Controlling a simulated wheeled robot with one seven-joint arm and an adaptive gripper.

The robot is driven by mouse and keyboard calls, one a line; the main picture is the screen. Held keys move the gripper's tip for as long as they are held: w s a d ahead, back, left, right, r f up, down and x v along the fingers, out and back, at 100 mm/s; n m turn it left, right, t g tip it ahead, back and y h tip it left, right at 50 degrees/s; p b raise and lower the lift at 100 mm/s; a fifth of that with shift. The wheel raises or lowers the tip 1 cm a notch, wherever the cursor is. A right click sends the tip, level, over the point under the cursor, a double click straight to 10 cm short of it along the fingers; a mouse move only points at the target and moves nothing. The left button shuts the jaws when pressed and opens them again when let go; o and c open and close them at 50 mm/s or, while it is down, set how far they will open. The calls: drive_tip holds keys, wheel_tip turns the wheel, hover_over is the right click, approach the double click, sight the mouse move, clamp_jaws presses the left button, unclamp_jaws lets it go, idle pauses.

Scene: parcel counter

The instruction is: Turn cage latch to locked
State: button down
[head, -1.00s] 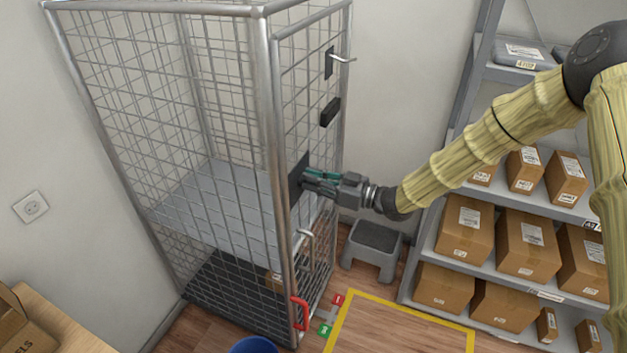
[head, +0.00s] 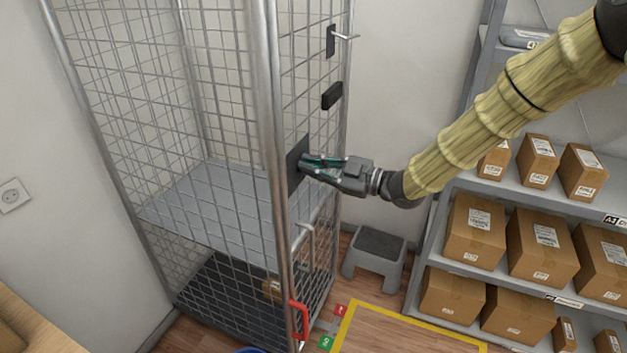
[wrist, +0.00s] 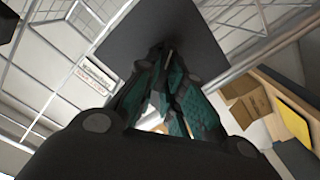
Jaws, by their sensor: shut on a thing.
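The mesh cage (head: 264,120) stands at the left, with a dark latch plate (head: 294,160) on its front door. The plate also shows in the wrist view (wrist: 190,35). My gripper (head: 308,168) is at the plate, pointing left in the head view. In the wrist view its green-padded fingers (wrist: 165,62) come together just in front of the plate. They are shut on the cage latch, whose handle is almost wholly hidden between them. I cannot tell the latch's exact angle.
Above the plate are a black block (head: 332,96) and a hook (head: 343,36). A red handle (head: 300,319) is low on the cage. A grey step stool (head: 377,256) stands behind the gripper, and a parcel shelf (head: 480,190) fills the right. A yellow-outlined floor area (head: 400,332) is clear.

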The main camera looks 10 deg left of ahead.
drive_tip(key=n+b, duration=0.4)
drive_tip(key=b, duration=0.2)
drive_tip(key=f+n+b, duration=0.1)
drive_tip(key=n+b, duration=0.2)
drive_tip(key=b, duration=0.4)
drive_tip(key=n+b, duration=0.4)
drive_tip(key=b, duration=0.3)
drive_tip(key=shift+s+f+n, duration=0.15)
drive_tip(key=shift+s+n, duration=0.1)
drive_tip(key=shift+n, duration=0.05)
drive_tip(key=shift+n+b, duration=0.3)
drive_tip(key=c, duration=1.5)
unclamp_jaws()
drive_tip(key=shift+c, duration=0.2)
drive_tip(key=s+d, duration=0.2)
drive_tip(key=d, duration=0.9)
drive_tip(key=shift+s+d, duration=0.15)
drive_tip(key=shift+d, duration=0.25)
